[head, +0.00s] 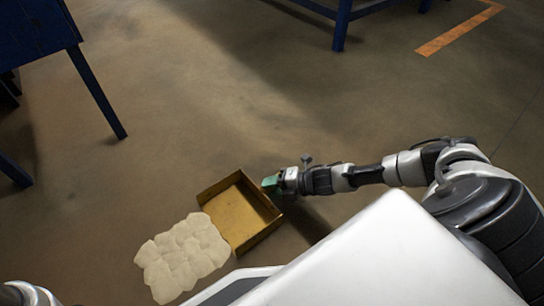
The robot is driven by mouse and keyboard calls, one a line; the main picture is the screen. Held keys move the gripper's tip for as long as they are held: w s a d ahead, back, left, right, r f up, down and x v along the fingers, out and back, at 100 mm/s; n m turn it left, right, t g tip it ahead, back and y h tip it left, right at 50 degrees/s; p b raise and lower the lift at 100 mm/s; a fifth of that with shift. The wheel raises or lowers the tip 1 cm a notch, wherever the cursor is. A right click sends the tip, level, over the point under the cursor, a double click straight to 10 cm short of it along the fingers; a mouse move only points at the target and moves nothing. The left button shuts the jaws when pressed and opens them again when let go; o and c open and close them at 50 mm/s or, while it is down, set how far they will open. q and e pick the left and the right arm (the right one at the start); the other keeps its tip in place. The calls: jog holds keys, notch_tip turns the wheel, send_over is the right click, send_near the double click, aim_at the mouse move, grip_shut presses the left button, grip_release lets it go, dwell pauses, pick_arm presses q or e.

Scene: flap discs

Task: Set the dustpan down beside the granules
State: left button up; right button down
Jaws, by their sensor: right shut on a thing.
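The dustpan (236,207) is a shallow yellow-brown, box-like pan at the lower middle of the head view. It is on or very close to the floor; I cannot tell which. The granules (182,257) are a pale cream, lumpy patch on the floor, just left of and below the dustpan. The pan's lower left edge is right beside the patch. My right gripper (273,183) is at the pan's upper right side, shut on a green part there, apparently its handle. My left gripper is not seen; only a bit of my left arm shows at the bottom left corner.
A blue table or cabinet (37,30) with thin legs stands at the upper left. Another blue frame (341,25) stands at the top. An orange stripe (459,30) marks the floor at the upper right. The floor between them is clear.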

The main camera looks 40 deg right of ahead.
jog(key=c, duration=0.8)
grip_release()
